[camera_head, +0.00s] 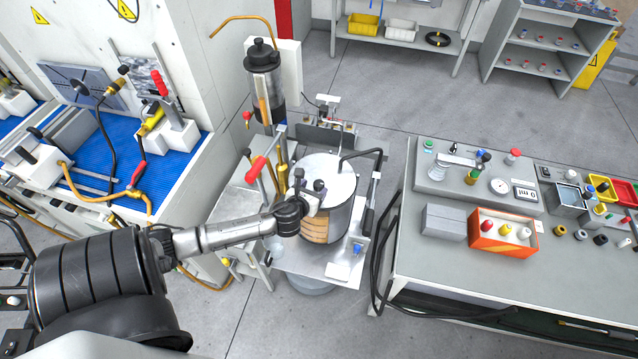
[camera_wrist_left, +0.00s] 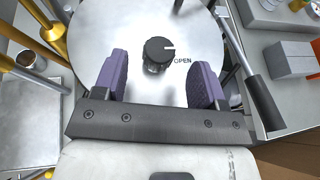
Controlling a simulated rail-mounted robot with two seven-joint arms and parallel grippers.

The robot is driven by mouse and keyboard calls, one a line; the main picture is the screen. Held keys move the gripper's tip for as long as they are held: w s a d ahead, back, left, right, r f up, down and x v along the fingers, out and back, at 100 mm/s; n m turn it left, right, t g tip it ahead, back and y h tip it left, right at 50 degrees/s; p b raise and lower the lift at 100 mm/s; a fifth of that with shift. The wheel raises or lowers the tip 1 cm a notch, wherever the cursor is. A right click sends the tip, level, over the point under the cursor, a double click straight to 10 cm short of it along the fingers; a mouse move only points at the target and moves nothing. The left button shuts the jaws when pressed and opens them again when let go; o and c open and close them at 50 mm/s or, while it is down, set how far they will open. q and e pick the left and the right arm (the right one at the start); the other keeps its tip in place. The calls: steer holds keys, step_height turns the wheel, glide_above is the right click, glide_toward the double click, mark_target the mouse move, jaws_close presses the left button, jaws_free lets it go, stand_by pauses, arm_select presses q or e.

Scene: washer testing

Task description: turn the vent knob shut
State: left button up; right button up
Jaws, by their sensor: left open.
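The black vent knob (camera_wrist_left: 158,50) stands on the round metal lid (camera_wrist_left: 105,28) of a cylindrical vessel. A white mark on the knob points right, near the printed word OPEN. My left gripper (camera_wrist_left: 162,72) is open, with one purple-padded finger on each side of the knob and a gap to each. In the head view, my left gripper (camera_head: 309,197) is over the front of the vessel (camera_head: 345,222), close to the knob (camera_head: 320,185). My right gripper is not in view.
A black lever handle (camera_wrist_left: 264,102) lies right of the lid in the wrist view, and brass pipes (camera_wrist_left: 38,72) stand left. In the head view, a red-handled lever (camera_head: 257,168) stands left of the vessel. A grey bench (camera_head: 420,240) with an orange box (camera_head: 485,238) is at right.

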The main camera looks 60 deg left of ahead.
mark_target(318, 184)
arm_select(q)
steer(key=shift+x, duration=2.4)
steer(key=shift+c, duration=0.3)
